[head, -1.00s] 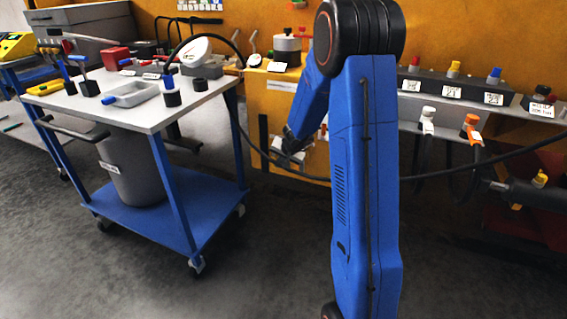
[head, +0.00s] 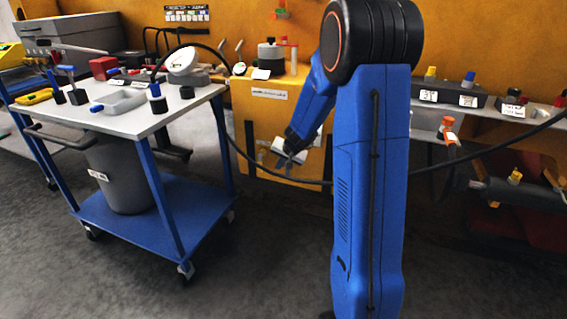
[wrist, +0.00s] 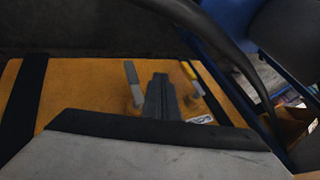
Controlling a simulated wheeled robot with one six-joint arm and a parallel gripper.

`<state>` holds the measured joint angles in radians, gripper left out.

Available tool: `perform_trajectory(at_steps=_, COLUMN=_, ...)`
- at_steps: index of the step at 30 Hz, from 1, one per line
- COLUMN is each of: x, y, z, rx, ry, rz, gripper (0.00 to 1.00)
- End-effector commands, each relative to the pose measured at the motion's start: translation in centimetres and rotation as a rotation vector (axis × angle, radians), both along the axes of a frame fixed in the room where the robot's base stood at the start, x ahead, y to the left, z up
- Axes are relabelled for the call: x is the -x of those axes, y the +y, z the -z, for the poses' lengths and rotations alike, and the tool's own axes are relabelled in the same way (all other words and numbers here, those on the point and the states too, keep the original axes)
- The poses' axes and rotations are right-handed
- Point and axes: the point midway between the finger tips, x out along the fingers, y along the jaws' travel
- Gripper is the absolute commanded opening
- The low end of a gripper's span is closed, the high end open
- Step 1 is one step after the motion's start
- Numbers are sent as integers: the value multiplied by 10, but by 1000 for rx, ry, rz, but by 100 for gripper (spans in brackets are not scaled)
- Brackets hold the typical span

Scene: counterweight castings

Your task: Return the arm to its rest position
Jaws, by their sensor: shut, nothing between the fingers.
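My blue arm (head: 368,190) stands upright in the right half of the head view, its forearm slanting down to the left behind the upper link. My gripper (head: 284,165) hangs at the forearm's end, small and partly hidden, in front of the yellow cabinet (head: 262,117). It is shut, with nothing seen held. In the wrist view, the pale grey housing fills the bottom and the dark fingers (wrist: 161,95) point away over an orange-yellow surface (wrist: 85,85).
A white-topped cart (head: 125,120) with blue legs carries a tray, tools and a gauge at left. A grey bin (head: 118,175) stands on its lower shelf. A black hose (head: 470,158) passes behind my arm. A shelf with labelled valves (head: 455,95) is at right. Floor in front is bare.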

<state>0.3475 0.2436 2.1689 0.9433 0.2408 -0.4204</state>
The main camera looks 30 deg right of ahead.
Motion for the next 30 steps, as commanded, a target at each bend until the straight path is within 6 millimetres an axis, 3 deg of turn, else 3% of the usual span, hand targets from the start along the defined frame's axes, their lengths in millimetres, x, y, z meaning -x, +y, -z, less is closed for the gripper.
perform_trajectory(at_steps=6, x=17, y=-2, z=-20, rx=1, ry=-1, rz=-1, gripper=0)
perform_trajectory(at_steps=20, x=27, y=3, z=-33, rx=2, ry=-1, rz=-13, gripper=0)
perform_trajectory(at_steps=26, x=52, y=42, z=-65, rx=14, ry=-6, rz=-108, gripper=0)
perform_trajectory(at_steps=30, x=83, y=78, z=-92, rx=29, ry=-2, rz=-198, gripper=0)
